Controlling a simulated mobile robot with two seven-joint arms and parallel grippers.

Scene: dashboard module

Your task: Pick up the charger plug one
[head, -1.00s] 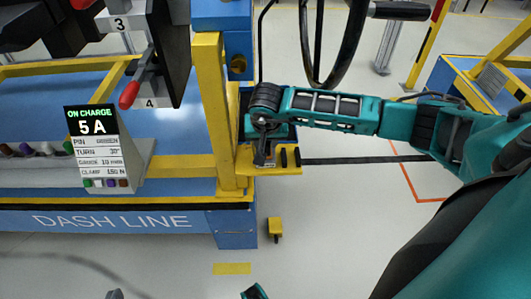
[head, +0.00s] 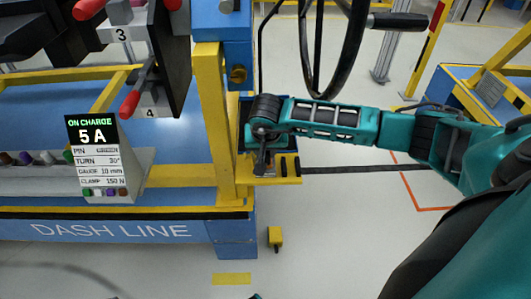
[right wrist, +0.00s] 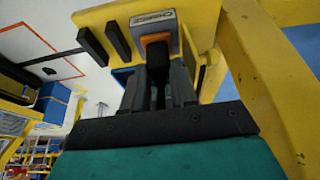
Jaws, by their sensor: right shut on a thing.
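The charger plug, a black body (right wrist: 158,60) with an orange part around its top, sits at a small yellow bracket in the right wrist view. A grey label plate (right wrist: 153,18) is just above it on the bracket. My right gripper (right wrist: 160,95) is shut on the plug, with its dark fingers on either side. In the head view my right gripper (head: 262,163) is at the bracket (head: 285,181) on the bench's right end; the plug is mostly hidden there. Whether the plug is clear of its seat cannot be told. My left gripper is not in view.
A yellow post (head: 211,120) stands just left of the bracket. Two black pegs (right wrist: 105,45) are beside the plug. A sign (head: 95,155) reads "ON CHARGE 5A". A steering wheel (head: 340,50) is above my arm. Open floor lies to the right.

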